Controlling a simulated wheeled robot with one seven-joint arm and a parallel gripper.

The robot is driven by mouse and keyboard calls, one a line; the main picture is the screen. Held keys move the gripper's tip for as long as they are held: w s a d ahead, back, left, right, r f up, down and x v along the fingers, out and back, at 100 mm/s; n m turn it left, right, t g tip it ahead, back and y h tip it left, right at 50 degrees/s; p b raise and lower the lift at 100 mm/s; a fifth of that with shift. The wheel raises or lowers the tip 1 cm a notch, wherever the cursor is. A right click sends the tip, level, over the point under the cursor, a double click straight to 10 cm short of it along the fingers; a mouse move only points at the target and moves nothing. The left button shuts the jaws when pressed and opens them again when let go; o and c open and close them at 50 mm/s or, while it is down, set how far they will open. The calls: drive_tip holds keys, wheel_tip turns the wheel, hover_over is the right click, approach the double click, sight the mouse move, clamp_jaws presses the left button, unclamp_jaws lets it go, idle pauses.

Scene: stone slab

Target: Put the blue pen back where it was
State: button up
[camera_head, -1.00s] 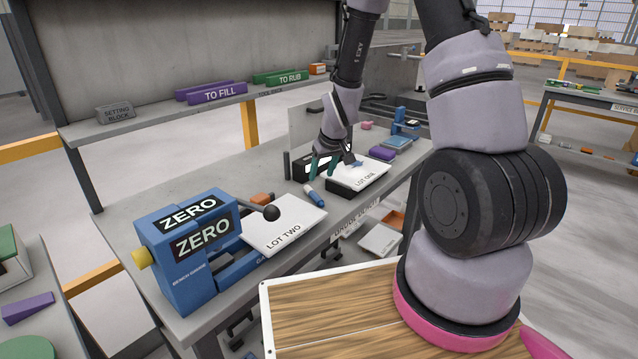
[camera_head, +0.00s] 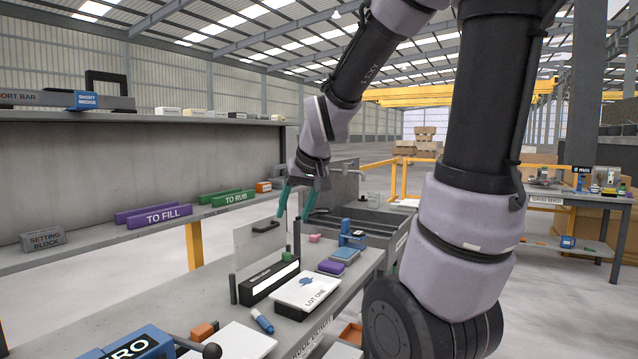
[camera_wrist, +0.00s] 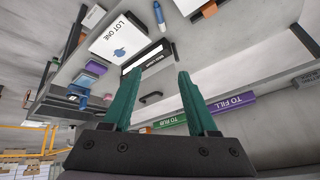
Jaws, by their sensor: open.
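The blue pen (camera_head: 262,321), blue with a pale end, lies on the grey bench between the two lot trays; it also shows at the top of the wrist view (camera_wrist: 158,14). The white LOT ONE tray (camera_head: 322,292) is just right of it and carries a small irregular blue piece (camera_head: 305,281). The white LOT TWO tray (camera_head: 240,342) is at its lower left, partly cut off. My gripper (camera_head: 293,216), with green fingers, is open and empty. It is raised above the back of the bench, well clear of the pen. Its spread fingers show in the wrist view (camera_wrist: 158,72).
A long black box (camera_head: 268,283) and a thin dark post (camera_head: 233,289) stand behind the pen. An orange block (camera_head: 202,331) and a blue ZERO device (camera_head: 137,347) are to the left. A shelf with TO FILL (camera_head: 160,216) and TO RUB (camera_head: 226,197) blocks runs behind the bench.

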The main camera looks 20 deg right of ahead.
drive_tip(key=s+r+m, duration=0.1)
drive_tip(key=s+r, duration=0.3)
drive_tip(key=s, duration=0.2)
drive_tip(key=s+r+m+t, duration=0.1)
drive_tip(key=s+r, duration=0.3)
drive_tip(key=s, duration=0.2)
drive_tip(key=shift+s+d+m+y, duration=0.3)
drive_tip(key=shift+s, duration=0.05)
drive_tip(key=shift+c, duration=0.3)
idle(0.9)
